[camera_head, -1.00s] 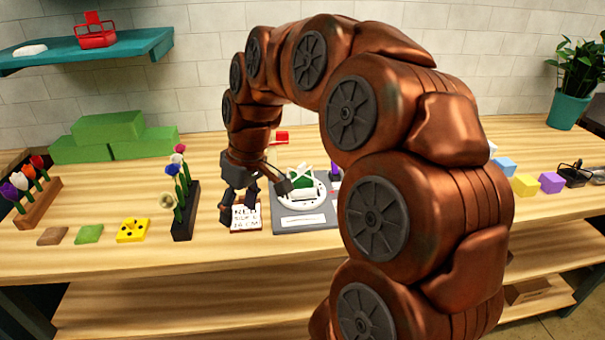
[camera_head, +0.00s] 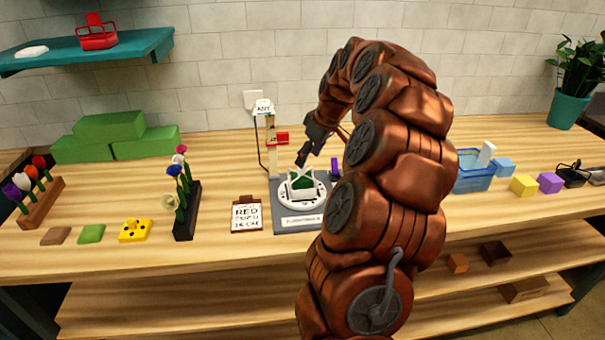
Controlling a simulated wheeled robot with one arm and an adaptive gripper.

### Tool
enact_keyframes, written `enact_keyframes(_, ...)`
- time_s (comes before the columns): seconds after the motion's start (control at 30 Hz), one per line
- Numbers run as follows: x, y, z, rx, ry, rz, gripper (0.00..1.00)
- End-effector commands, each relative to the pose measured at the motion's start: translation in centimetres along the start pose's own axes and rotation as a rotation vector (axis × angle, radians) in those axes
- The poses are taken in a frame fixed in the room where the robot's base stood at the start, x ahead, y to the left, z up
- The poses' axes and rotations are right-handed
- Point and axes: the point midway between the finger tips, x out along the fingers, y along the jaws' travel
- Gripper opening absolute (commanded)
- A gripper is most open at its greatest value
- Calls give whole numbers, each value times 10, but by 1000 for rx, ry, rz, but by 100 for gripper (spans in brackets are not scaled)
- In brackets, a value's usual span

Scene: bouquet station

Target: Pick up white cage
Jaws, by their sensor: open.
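A white cage (camera_head: 301,193) with green inside sits on the round white plate of a grey station (camera_head: 283,222) at the middle of the table. My gripper (camera_head: 303,158) is just above and behind the cage in the picture, pointing down and left. It is open and appears empty, apart from the cage; part of it is hidden by its own links. I cannot tell how high it is above the cage.
A clipboard card (camera_head: 247,213) and a flower rack (camera_head: 186,212) stand left of the station. A post with a red flag (camera_head: 282,139) rises behind it. A blue bin (camera_head: 473,172) is to the right. A red cage (camera_head: 97,36) sits on the wall shelf.

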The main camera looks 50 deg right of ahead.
Motion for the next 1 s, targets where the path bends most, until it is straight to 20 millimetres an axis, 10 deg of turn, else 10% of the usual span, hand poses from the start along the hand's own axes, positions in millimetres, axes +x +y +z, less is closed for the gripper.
enact_keyframes(0.73,52,-1,-3,-1,2,1,62)
enact_keyframes(1.0,52,-2,-3,-1,1,1,35)
